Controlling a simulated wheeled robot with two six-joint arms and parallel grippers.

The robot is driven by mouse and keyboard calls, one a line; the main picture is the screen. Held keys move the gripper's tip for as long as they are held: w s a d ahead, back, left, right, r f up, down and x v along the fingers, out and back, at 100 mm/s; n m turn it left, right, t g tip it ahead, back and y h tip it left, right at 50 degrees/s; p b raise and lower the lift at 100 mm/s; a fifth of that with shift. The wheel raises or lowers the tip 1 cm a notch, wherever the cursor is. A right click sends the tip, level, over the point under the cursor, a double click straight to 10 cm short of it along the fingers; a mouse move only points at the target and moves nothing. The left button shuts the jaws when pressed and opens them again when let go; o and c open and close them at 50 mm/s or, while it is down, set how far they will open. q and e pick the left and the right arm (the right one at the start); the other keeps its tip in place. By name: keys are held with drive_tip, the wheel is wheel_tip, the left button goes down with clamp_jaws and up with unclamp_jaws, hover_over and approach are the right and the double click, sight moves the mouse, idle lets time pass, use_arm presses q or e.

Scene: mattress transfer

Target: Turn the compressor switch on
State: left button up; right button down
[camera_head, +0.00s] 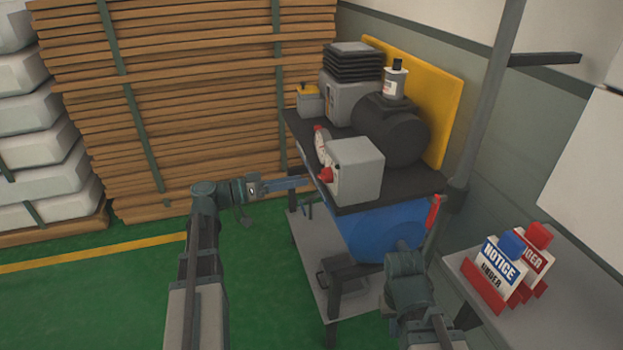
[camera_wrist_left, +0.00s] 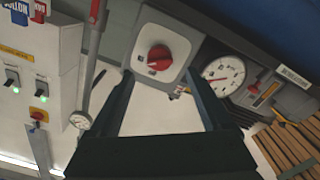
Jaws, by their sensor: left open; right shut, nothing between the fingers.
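The compressor (camera_head: 390,130) sits on a dark-topped stand. Its grey switch box (camera_head: 358,170) is at the near edge, with a red rotary knob (camera_head: 326,174) on its left face. In the left wrist view the red knob (camera_wrist_left: 159,57) shows on a pale square plate; its printed labels are too small to read. My left gripper (camera_head: 303,182) is open and points at the knob from the left. In its wrist view the fingers (camera_wrist_left: 160,78) frame the knob, and I see no clear contact. My right gripper (camera_head: 402,246) is low, in front of the blue tank, shut and empty.
A white gauge (camera_wrist_left: 224,75) is beside the switch plate. A blue tank (camera_head: 385,232) hangs under the stand top. Notice and danger signs (camera_head: 500,272) stand on a side table at right. Stacked boards (camera_head: 200,100) fill the back left. Green floor (camera_head: 110,290) is open at left.

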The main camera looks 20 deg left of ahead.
use_arm(q)
drive_tip(key=v, duration=0.7)
drive_tip(key=shift+s+a, duration=0.15)
drive_tip(key=shift+a, duration=0.05)
drive_tip(key=s+d+f+g+y, duration=0.2)
drive_tip(key=d+f+g, duration=0.3)
drive_tip(key=d, duration=0.4)
drive_tip(key=s+d+f+g+y, duration=0.2)
drive_tip(key=d+f+g, duration=0.1)
drive_tip(key=d+f, duration=0.55)
drive_tip(key=s+d+f+n+g+y, duration=0.1)
drive_tip(key=s+d+f+g+y, duration=0.2)
drive_tip(key=s+d+f+y, duration=0.7)
wheel_tip(320, 180, up, 20)
drive_tip(key=s+a+y+p, duration=0.1)
drive_tip(key=a+y+p, duration=0.1)
drive_tip(key=p, duration=1.6)
drive_tip(key=shift+s+n+t, duration=0.3)
drive_tip(key=shift+t, duration=0.1)
drive_tip(key=shift+f, duration=0.2)
